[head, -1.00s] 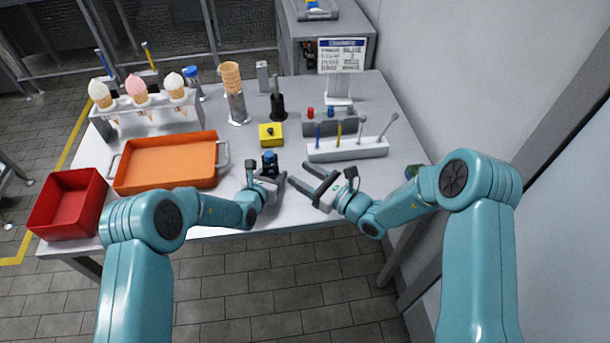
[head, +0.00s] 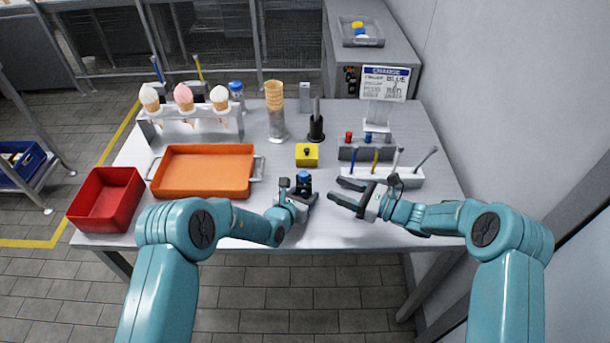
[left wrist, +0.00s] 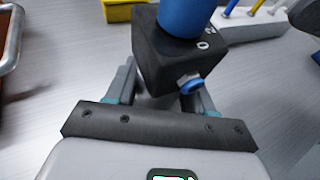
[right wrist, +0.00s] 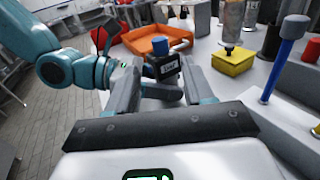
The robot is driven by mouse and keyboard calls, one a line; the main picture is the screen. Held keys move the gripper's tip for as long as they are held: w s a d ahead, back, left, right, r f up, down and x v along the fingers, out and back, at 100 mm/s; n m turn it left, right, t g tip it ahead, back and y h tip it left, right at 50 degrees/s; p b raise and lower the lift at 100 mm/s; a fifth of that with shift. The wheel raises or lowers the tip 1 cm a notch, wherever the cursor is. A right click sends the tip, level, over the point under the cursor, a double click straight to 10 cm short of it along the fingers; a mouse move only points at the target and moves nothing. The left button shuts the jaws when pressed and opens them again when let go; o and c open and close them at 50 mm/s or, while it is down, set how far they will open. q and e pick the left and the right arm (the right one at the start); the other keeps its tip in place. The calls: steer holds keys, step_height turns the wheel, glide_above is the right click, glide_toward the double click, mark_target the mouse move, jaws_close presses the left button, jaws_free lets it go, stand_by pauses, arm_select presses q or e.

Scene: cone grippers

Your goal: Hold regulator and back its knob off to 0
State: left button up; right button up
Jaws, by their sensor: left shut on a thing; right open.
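The regulator is a small black block (head: 304,187) with a blue knob (head: 303,176) on top, near the table's front edge. In the left wrist view the block (left wrist: 172,62) shows white marks, one like a 0, and a blue-ringed fitting on its side; the knob (left wrist: 186,14) is cut off by the frame's top. My left gripper (head: 298,196) is shut on the block from the front left. My right gripper (head: 336,191) is open and empty, a little right of the regulator. In the right wrist view the regulator (right wrist: 166,66) shows between and beyond my right fingers, apart from them.
A yellow block (head: 307,160) with a black knob sits behind the regulator. A white tool rack (head: 405,178) stands close behind my right gripper. An orange tray (head: 205,172) and a red bin (head: 105,200) lie left. A cone stack and a sign stand further back.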

mark_target(308, 177)
steer(key=x, duration=1.1)
steer(key=shift+a+r, duration=0.1)
steer(key=c, duration=0.9)
